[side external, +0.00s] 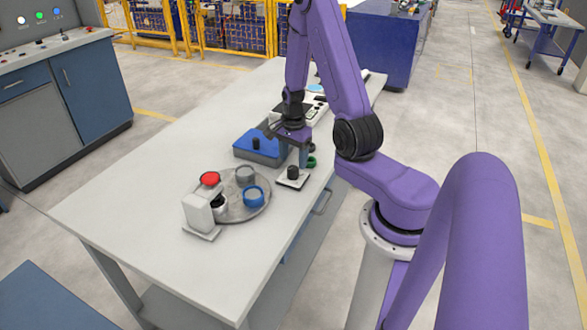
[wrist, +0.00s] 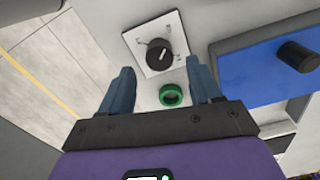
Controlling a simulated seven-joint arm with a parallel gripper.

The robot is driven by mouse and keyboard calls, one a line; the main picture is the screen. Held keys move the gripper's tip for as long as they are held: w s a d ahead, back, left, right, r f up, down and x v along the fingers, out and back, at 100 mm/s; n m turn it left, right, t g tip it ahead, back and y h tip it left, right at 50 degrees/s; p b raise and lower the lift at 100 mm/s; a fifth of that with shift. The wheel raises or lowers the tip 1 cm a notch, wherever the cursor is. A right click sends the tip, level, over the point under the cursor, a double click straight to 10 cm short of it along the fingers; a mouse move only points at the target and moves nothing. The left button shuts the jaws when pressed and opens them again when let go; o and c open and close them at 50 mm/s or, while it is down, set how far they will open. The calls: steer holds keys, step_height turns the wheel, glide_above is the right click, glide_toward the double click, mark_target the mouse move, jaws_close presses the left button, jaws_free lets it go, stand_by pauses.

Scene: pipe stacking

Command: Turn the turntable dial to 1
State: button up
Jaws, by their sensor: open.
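The dial is a black knob (wrist: 158,54) on a white square plate (wrist: 143,61). In the wrist view it lies just beyond my fingertips, and a pale pointer line shows on its top. The marks on the plate are too small to read. In the side view the dial (side external: 293,172) stands near the table's right edge. The turntable, a grey disc (side external: 232,208), carries a blue ring-shaped pipe (side external: 253,196), a grey pipe (side external: 245,174) and a whitish piece. My gripper (wrist: 161,76) is open and empty, pointing down near the dial and not touching it.
A green ring (wrist: 171,95) lies close to the dial and shows between my fingers. A blue box (side external: 262,148) with a black knob stands left of my gripper. The table's left part is clear.

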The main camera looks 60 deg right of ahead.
mark_target(293, 168)
steer(key=shift+f, duration=2.35)
steer(key=c, duration=1)
